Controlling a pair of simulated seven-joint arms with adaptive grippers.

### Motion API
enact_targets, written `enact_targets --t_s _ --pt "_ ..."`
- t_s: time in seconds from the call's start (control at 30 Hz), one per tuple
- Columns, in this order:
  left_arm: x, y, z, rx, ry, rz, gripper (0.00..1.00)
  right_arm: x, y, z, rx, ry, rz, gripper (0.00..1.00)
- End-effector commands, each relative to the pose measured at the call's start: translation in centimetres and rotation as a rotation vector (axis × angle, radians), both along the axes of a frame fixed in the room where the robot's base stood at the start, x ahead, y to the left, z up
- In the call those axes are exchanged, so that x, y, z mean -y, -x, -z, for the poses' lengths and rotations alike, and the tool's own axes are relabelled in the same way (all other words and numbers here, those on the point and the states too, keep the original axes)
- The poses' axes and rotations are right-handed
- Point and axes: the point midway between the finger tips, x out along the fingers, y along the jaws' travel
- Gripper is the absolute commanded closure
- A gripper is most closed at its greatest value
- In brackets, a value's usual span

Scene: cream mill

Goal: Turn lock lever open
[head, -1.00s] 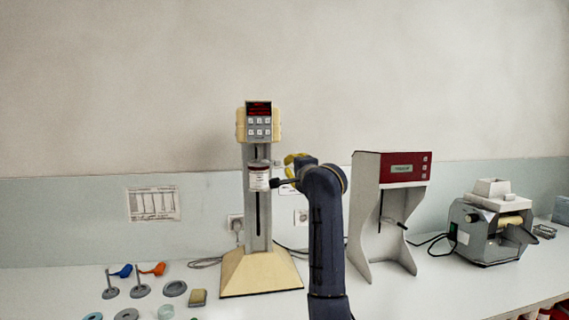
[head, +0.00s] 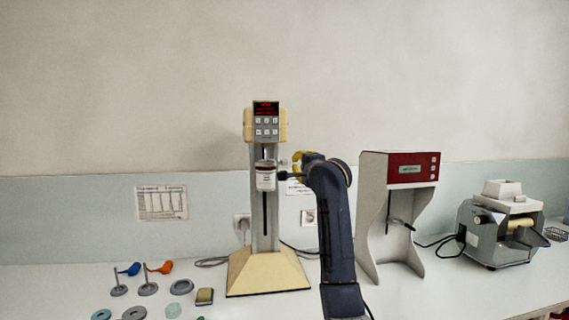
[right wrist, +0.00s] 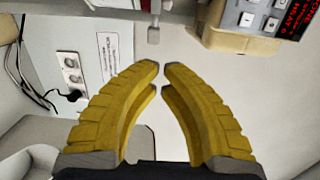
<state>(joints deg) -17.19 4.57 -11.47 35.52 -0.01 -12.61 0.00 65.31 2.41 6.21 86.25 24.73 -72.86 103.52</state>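The cream machine (head: 268,270) stands on the bench with its keypad head (head: 265,120) on top of a grey column. A white jar-like part (head: 266,182) with a red-brown band sits on the column. A small grey pin with a block end, which looks like the lock lever (right wrist: 153,35), shows at the top of the right wrist view, just beyond my fingertips and apart from them. My right gripper (right wrist: 157,68) has yellow fingers with the tips almost together and nothing between them. In the head view it is right of the jar, partly hidden by my arm. My left gripper is not in view.
A red-topped grey stand (head: 398,170) and a grey mill (head: 497,232) stand to the right. Wall sockets (right wrist: 72,68) and a cable are behind the machine.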

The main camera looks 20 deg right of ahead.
Motion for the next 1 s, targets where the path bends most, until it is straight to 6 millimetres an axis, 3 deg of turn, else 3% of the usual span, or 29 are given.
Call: enact_targets --t_s 0.2,0.53,0.8,1.0 --pt "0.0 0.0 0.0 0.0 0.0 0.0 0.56 0.1 -3.2 0.0 -0.003 0.002 0.001 1.0" --pt "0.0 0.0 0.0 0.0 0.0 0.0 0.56 0.1 -6.4 0.0 -0.001 0.002 0.001 1.0" --pt "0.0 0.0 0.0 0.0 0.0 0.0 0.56 -2.7 -5.3 0.1 0.0 0.002 -0.001 1.0" --pt "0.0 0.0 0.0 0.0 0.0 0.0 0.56 -3.5 -5.0 0.0 0.0 0.001 0.0 1.0"
